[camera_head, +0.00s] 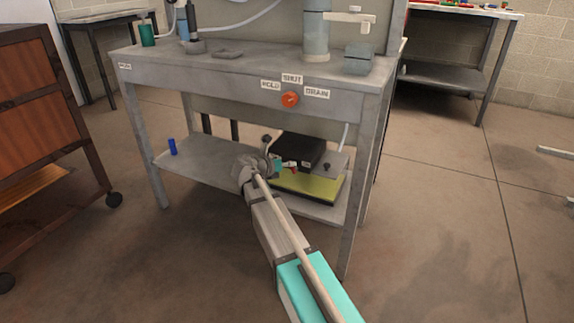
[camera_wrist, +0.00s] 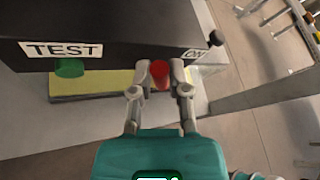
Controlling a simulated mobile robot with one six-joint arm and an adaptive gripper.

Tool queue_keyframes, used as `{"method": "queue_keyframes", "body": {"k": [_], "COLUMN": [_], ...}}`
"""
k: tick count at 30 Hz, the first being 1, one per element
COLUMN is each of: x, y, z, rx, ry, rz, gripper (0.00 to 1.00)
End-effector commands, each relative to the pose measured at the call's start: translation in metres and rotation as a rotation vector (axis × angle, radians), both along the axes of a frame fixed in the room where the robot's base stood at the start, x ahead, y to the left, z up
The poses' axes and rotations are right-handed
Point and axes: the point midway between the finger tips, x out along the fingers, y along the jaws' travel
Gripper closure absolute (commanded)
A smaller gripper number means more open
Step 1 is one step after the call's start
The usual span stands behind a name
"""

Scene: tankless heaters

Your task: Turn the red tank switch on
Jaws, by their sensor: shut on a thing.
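A black box (camera_head: 300,148) sits on the lower shelf of the grey bench. A small red switch (camera_wrist: 160,74) sticks out from the front of the box. My gripper (camera_wrist: 161,76) is shut on the red switch, one finger on each side of it. In the head view my gripper (camera_head: 290,165) is in front of the box, and the switch there is small and partly covered.
An orange-red knob (camera_head: 290,99) is on the bench's front, among "HOLD", "SHUT" and "DRAIN" labels. The bench top (camera_head: 240,70) is above my arm. A bench leg (camera_head: 354,205) stands right of my gripper. A blue cylinder (camera_head: 172,146) stands on the lower shelf at left.

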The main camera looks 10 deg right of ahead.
Motion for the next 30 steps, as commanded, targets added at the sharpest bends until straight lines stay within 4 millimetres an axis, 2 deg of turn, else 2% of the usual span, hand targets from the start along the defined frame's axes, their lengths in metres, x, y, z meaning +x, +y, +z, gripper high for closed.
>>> {"method": "queue_keyframes", "body": {"k": [11, 30], "x": [-0.001, -0.013], "y": [-0.006, -0.021], "z": [0.004, 0.003], "rx": [0.137, 0.603], "ry": [-0.101, -0.440], "rz": [0.001, -0.001], "gripper": [1.00, 1.00]}}
